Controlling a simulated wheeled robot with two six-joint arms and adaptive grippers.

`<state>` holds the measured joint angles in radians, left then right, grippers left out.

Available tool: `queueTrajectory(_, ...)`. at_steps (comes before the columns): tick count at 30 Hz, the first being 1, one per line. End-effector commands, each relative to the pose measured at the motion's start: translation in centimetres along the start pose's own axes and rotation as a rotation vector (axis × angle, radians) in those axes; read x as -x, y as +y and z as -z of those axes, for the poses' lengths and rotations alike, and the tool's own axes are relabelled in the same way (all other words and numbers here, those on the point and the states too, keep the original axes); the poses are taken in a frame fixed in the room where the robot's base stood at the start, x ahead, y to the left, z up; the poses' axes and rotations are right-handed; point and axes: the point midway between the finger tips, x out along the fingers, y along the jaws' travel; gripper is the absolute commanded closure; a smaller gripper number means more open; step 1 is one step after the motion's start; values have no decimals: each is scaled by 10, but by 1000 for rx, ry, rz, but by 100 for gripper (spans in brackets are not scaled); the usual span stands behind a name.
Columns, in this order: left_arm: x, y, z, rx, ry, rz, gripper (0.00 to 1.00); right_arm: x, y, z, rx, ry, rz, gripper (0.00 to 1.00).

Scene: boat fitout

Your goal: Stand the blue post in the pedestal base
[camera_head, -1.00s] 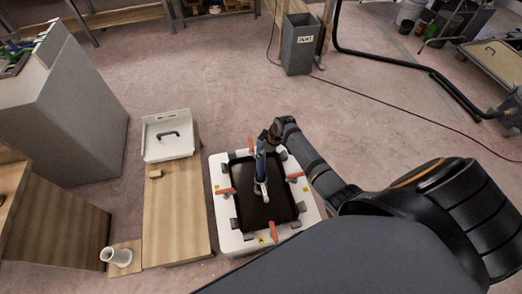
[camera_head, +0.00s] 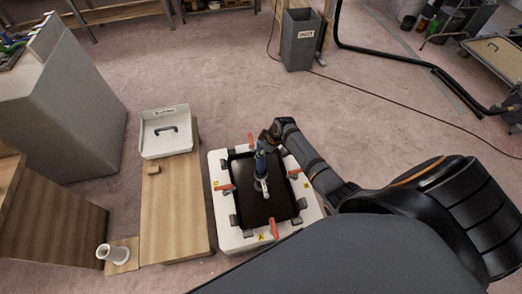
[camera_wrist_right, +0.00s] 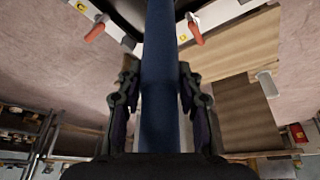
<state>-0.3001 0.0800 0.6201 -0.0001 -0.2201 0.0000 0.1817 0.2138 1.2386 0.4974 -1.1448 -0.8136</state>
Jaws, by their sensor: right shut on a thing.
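My right gripper (camera_head: 263,141) is shut on the blue post (camera_head: 261,160) and holds it roughly upright over the black panel. In the right wrist view, the blue post (camera_wrist_right: 160,90) runs between the two fingers of my right gripper (camera_wrist_right: 160,95). A small light grey piece (camera_head: 262,186), which looks like the pedestal base, shows at the post's lower end on the panel. I cannot tell whether the post is inside it or just above it. My left gripper is not in view.
The black panel (camera_head: 262,210) sits in a white frame (camera_head: 222,232) with red clamp levers (camera_head: 275,228) around it. A white flared cylinder (camera_head: 113,254) stands farther left.

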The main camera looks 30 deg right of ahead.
Motion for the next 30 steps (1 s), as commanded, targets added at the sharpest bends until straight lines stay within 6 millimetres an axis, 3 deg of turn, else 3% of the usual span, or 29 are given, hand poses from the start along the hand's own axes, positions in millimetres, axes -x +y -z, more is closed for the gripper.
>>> queueTrajectory(14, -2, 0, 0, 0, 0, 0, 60, -2, 0, 0, 1, 2, -1, 100)
queueTrajectory(15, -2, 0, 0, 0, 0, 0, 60, -2, 0, 0, 1, 2, -1, 60)
queueTrajectory(20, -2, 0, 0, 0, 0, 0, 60, -3, 0, 0, 1, 2, -1, 38)
queueTrajectory(30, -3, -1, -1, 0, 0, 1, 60, -1, 0, -2, 0, -1, -1, 38)
